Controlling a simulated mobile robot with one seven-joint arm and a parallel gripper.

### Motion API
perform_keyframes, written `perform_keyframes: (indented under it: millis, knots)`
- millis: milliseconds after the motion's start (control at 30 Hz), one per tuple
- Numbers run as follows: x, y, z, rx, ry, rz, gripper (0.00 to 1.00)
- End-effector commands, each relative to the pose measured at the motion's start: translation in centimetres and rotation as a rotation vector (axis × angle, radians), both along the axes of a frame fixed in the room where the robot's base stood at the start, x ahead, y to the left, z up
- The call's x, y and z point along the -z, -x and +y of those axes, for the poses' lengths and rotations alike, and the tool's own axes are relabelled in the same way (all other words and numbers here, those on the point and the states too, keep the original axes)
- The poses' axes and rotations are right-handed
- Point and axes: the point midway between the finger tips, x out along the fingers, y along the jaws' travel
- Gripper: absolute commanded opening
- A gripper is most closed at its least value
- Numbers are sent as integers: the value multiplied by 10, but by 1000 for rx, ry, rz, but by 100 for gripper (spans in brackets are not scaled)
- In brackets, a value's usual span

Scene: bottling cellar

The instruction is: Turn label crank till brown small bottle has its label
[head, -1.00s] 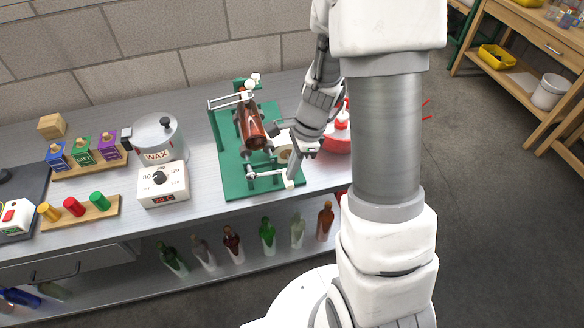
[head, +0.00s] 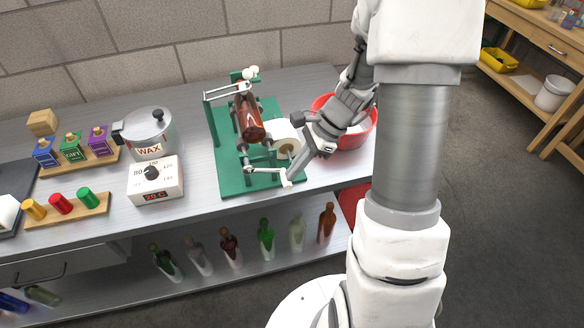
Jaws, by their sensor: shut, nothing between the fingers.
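The green labelling machine (head: 228,183) stands on the metal bench. The brown small bottle (head: 249,118) lies in it, tilted, under a metal arm; I see no label on its visible side. A white label roll (head: 285,137) sits just right of the bottle. The crank (head: 264,171) is at the machine's front, its pale handle (head: 287,180) pointing toward the bench edge. My gripper (head: 297,176) reaches down from the right, shut and empty, its tips right by the handle. Whether they touch it I cannot tell.
A red bowl (head: 352,137) stands right behind my gripper. A wax pot (head: 148,130) and a white dial box (head: 155,182) stand left of the machine. Several bottles (head: 266,238) stand on the shelf below. Bare bench lies between the dial box and machine.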

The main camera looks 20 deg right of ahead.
Motion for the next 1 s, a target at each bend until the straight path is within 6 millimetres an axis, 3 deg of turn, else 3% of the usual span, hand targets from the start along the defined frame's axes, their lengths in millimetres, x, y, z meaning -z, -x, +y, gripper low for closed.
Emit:
perform_keyframes:
  millis: [267, 1000]
  knots:
    - [15, 0, 0, 1, -123, -7, 0]
    - [25, 0, 2, -1, -116, -7, 0]
